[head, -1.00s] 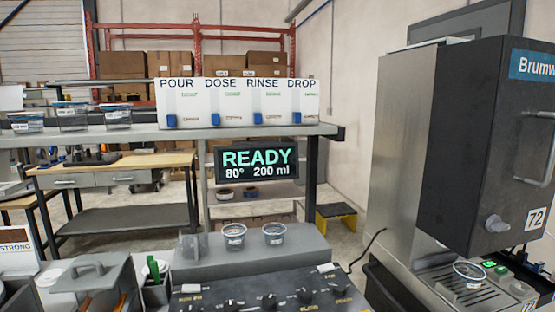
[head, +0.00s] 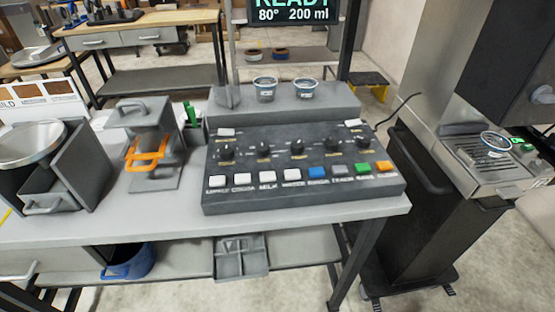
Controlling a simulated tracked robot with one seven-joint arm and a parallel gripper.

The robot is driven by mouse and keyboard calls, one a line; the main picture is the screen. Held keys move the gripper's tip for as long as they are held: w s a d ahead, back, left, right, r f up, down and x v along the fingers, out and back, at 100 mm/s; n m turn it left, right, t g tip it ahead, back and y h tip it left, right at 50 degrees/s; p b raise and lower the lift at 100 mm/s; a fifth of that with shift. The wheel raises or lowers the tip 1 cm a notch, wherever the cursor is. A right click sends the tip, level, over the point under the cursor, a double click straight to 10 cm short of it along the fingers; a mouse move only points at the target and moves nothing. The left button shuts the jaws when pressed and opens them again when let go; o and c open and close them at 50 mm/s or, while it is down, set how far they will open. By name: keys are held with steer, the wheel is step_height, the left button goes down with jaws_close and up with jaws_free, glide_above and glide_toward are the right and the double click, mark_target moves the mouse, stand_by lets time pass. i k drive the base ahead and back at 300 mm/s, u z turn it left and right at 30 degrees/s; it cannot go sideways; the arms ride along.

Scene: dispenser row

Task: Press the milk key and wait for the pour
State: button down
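A dark control panel (head: 300,148) with a row of keys along its front lies on the grey bench. The third white key from the left, the milk key (head: 267,177), has a small label that seems to read MILK. White keys stand on both sides of it. The sign (head: 293,12) at the top edge is cut off and shows 80° and 200 ml, with the lower part of READY above. A clear cup (head: 495,141) sits on the drip tray of the machine at the right. My gripper is not in view.
Two cups (head: 265,90) stand on a grey ledge (head: 340,100) behind the panel. A grey unit with an orange part (head: 148,151) and a metal bowl (head: 31,142) stand left of the panel. Black knobs (head: 297,146) rise behind the keys. The bench front strip is clear.

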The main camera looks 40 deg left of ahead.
mark_target(269, 176)
steer(key=z, duration=0.35)
steer(key=i, duration=0.15)
steer(key=u, duration=2.85)
steer(key=k, duration=0.65)
steer(key=z, duration=0.15)
steer(key=i, duration=0.5)
steer(key=z, duration=0.05)
